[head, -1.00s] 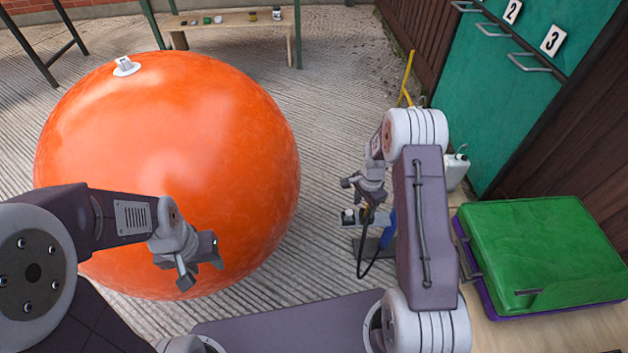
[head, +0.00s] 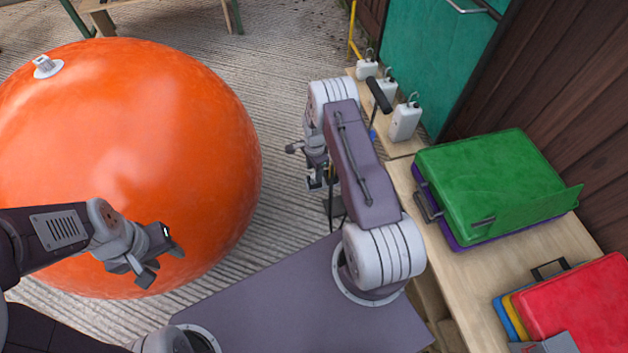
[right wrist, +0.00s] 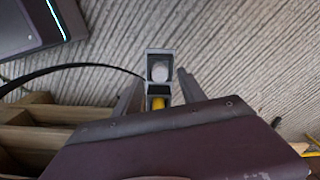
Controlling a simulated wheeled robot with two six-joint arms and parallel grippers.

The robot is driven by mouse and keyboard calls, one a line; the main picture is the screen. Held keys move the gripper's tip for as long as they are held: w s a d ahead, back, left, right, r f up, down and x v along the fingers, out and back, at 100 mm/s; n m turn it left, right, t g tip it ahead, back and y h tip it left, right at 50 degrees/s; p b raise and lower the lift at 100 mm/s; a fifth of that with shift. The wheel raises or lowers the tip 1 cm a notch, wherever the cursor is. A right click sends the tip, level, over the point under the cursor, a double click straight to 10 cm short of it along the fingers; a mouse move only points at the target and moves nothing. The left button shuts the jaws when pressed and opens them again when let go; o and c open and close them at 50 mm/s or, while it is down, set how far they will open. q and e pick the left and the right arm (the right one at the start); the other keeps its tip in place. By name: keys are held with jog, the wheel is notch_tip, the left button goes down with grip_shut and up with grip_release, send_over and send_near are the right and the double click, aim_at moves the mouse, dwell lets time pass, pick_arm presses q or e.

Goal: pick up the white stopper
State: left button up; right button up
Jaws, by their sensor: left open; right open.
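A white fitting (head: 47,66) with a small upright plug sits on top of the big orange ball (head: 200,130) at upper left in the head view. In the right wrist view a round white piece (right wrist: 159,70) lies in a small grey square holder (right wrist: 159,53); I cannot tell which white piece is the stopper. My right gripper (right wrist: 158,92) is open, its fingers on either side of the view just below that piece; contact cannot be told. My left gripper (head: 161,261) is open and empty, in front of the ball's lower right side.
A wooden bench (head: 447,273) on the right carries a green case (head: 500,180), a red case (head: 585,305) and white jugs (head: 405,122). A teal panel (head: 440,60) stands behind.

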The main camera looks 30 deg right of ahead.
aim_at(314, 180)
notch_tip(314, 180, down, 3)
jog(key=shift+b, duration=0.3)
jog(key=shift+r, duration=0.15)
jog(key=shift+c, duration=0.2)
grip_shut()
